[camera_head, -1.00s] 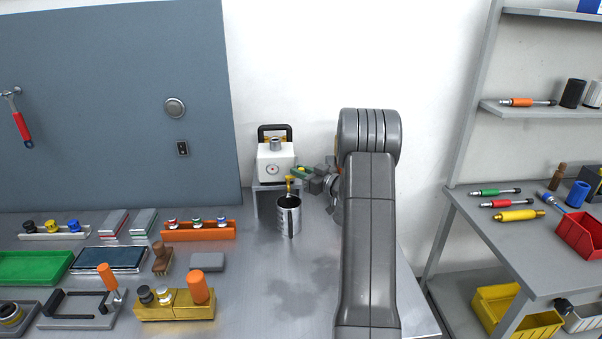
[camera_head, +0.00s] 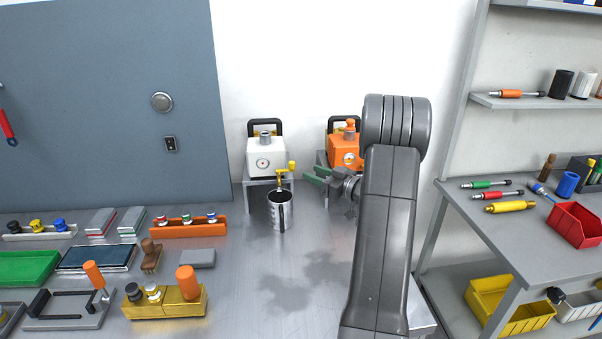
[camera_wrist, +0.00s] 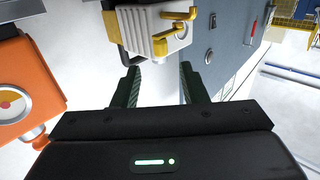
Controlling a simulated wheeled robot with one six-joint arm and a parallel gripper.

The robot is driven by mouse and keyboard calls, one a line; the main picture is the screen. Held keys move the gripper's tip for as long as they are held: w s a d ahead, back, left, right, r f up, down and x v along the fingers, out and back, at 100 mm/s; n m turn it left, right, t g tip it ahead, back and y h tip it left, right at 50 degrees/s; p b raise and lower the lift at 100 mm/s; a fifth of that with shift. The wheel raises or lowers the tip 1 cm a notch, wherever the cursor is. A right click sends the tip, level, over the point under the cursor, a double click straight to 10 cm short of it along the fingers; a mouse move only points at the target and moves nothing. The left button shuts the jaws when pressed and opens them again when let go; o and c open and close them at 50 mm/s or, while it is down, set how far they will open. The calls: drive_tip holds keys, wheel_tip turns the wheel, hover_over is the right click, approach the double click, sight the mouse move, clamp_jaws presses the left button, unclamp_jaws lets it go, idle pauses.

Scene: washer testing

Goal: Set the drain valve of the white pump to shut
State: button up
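The white pump (camera_head: 266,160) stands on a small metal stand by the back wall. Its yellow drain valve (camera_head: 282,178) sticks out at the front right, with its yellow handle (camera_head: 291,167) pointing to the right side. A metal mug (camera_head: 279,211) stands below the valve. In the wrist view the white pump (camera_wrist: 165,30) is upside down at the top, with the yellow valve handle (camera_wrist: 178,16) facing me. My gripper (camera_wrist: 158,72) is open and empty. Its fingers are apart from the valve. In the head view my gripper (camera_head: 314,169) is right of the valve.
An orange pump (camera_head: 344,153) stands behind my gripper on the right; it also shows in the wrist view (camera_wrist: 22,90) at the left. An orange rack (camera_head: 188,230) and a yellow block (camera_head: 165,305) lie on the left bench. The bench middle is clear.

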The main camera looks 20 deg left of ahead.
sight(294, 166)
drive_tip(key=shift+v, duration=2.15)
drive_tip(key=shift+a, duration=0.1)
drive_tip(key=p+x, duration=0.2)
drive_tip(key=x, duration=1.1)
drive_tip(key=shift+w+a+p, duration=0.15)
drive_tip(key=shift+a+p, duration=0.2)
drive_tip(key=shift+p, duration=0.05)
drive_tip(key=shift+d+t, duration=0.1)
drive_tip(key=shift+t, duration=0.2)
